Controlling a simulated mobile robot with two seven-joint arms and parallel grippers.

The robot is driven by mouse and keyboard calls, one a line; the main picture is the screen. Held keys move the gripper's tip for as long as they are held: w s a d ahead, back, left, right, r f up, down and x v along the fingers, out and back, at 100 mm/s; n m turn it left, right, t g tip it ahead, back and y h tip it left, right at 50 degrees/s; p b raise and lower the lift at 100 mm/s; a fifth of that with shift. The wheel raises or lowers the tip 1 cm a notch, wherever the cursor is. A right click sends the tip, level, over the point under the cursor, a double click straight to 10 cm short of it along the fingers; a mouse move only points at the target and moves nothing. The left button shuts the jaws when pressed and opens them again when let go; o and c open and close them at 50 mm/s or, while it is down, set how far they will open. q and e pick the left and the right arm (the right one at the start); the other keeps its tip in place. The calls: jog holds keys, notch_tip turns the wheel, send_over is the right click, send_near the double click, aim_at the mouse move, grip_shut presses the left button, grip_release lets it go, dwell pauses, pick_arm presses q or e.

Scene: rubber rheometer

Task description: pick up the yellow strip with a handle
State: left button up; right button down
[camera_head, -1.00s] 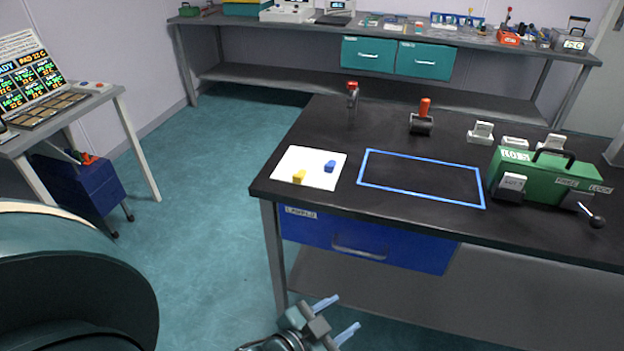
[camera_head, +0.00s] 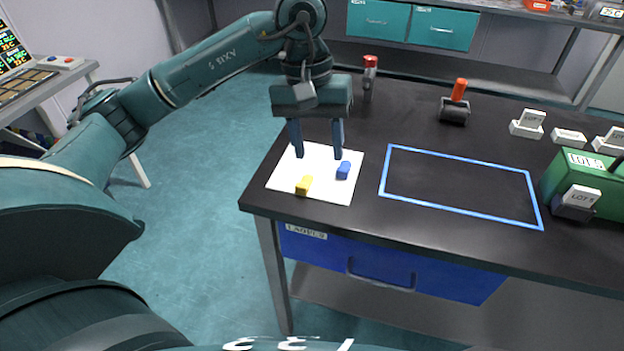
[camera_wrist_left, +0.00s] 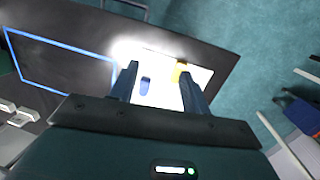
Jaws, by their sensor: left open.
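The yellow piece (camera_head: 304,186) sits on a white sheet (camera_head: 282,182) near the left front corner of the black bench. It looks like a small block; a handle is too small to make out. A blue piece (camera_head: 343,170) lies on the same sheet, to its right. My left gripper (camera_head: 318,154) is open and empty, pointing down above the back part of the sheet, behind the yellow piece in the head view. In the left wrist view the yellow piece (camera_wrist_left: 180,72) shows beyond one fingertip and the blue piece (camera_wrist_left: 145,86) between the fingers. My right gripper is not in view.
A blue outlined rectangle (camera_head: 460,213) on the bench right of the sheet is empty. A red-topped tool (camera_head: 370,75) and an orange-handled roller (camera_head: 456,103) stand behind. A green case (camera_head: 590,185) and white label holders are at the right.

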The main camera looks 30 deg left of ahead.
pick_arm(q)
jog(key=w+a+r+y, duration=0.1)
jog(key=a+r+y, duration=0.1)
jog(key=a, duration=0.2)
send_over(302, 183)
jog(key=shift+m+t, duration=0.3)
notch_tip(302, 183, down, 7)
jog(key=shift+a, duration=0.15)
jog(key=shift+d+f+p, duration=0.2)
jog(key=shift+f+p, duration=0.1)
jog(key=shift+f, duration=2.75)
jog(key=shift+c, duration=0.2)
grip_shut()
